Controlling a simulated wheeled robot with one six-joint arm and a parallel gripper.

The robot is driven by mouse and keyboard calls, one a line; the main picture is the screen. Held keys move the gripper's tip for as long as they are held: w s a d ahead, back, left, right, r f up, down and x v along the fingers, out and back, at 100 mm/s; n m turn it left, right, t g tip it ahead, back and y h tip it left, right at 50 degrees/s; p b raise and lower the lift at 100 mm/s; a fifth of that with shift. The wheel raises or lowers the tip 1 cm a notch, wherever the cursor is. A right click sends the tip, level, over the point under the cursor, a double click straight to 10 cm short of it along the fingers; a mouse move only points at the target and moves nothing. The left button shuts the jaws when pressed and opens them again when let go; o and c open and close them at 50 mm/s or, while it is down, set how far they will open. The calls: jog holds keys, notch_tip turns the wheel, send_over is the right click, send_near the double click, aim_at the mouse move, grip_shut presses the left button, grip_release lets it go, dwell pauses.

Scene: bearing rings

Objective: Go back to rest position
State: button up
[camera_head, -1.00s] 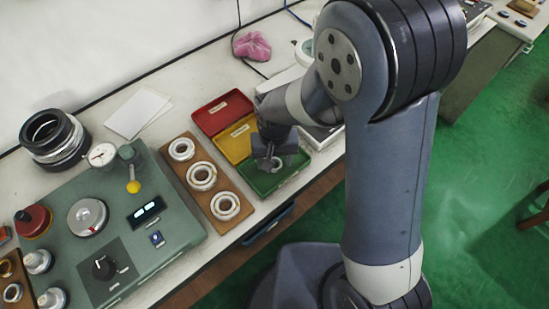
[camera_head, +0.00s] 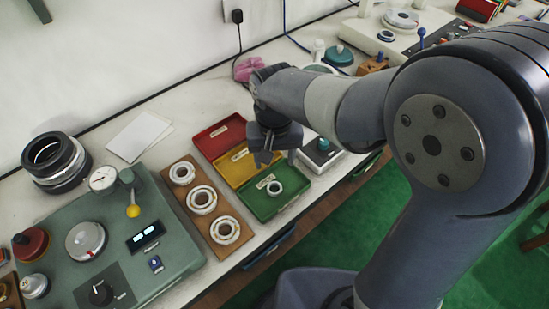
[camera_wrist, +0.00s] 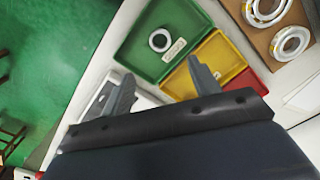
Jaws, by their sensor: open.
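My gripper (camera_head: 275,157) is open and empty, raised above the sorting trays at the middle of the bench. Its two fingers (camera_wrist: 163,88) also show apart and empty in the wrist view. A small bearing ring (camera_head: 274,187) lies flat in the green tray (camera_head: 262,208). The wrist view shows this ring (camera_wrist: 160,40) in the green tray (camera_wrist: 137,45), clear of the fingers. The yellow tray (camera_head: 232,166) and red tray (camera_head: 213,138) are behind the green one, and I see no rings in them.
A wooden board (camera_head: 194,208) with three bearing rings lies left of the trays. A green test machine (camera_head: 120,270) with a dial gauge (camera_head: 103,178) stands further left. A pink cloth (camera_head: 249,69) and another device (camera_head: 400,40) are at the back. A small grey box (camera_head: 320,153) sits right of the trays.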

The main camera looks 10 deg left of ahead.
aim_at(275, 191)
jog(key=shift+f, duration=0.1)
notch_tip(275, 191, down, 12)
jog(key=shift+f, duration=0.25)
notch_tip(275, 191, up, 2)
jog(key=shift+r, duration=0.55)
jog(key=shift+f, duration=0.1)
